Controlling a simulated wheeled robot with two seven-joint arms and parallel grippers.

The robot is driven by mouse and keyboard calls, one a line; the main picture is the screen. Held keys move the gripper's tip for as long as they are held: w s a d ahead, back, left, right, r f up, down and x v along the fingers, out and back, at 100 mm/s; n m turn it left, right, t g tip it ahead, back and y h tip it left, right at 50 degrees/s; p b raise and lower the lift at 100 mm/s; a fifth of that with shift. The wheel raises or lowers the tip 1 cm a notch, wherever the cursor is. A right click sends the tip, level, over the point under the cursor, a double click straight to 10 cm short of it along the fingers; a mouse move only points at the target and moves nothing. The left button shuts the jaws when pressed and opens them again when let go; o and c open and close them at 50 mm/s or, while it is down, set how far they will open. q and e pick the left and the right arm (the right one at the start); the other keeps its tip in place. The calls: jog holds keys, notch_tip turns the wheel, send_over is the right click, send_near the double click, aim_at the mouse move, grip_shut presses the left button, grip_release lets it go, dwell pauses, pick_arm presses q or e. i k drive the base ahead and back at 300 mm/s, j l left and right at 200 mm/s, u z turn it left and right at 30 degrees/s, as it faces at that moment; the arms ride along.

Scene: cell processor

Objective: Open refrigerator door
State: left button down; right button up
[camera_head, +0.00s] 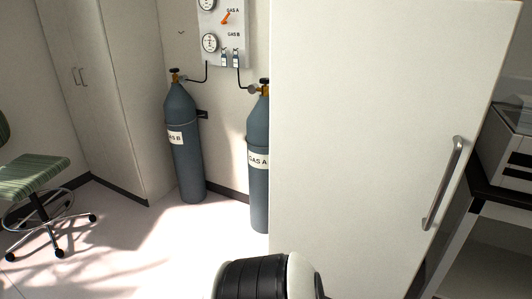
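The refrigerator is a tall white cabinet, and its flat white door (370,110) fills much of the right half of the head view. A long vertical metal handle (443,184) is fixed near the door's right edge. The door looks closed, with no opening into the inside showing. Its top and bottom are cut off by the picture. Neither of my grippers is in view, and nothing is touching the handle.
Two blue-grey gas cylinders, one labelled GAS B (184,150) and one GAS A (258,180), stand left of the refrigerator below a gauge panel (222,40). A dark-topped bench (500,190) is close on the right. A green chair (35,175) stands left; floor between is clear.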

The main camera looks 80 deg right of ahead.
aim_at(378, 109)
jog(key=k+z, duration=0.1)
jog(key=z, duration=3.15)
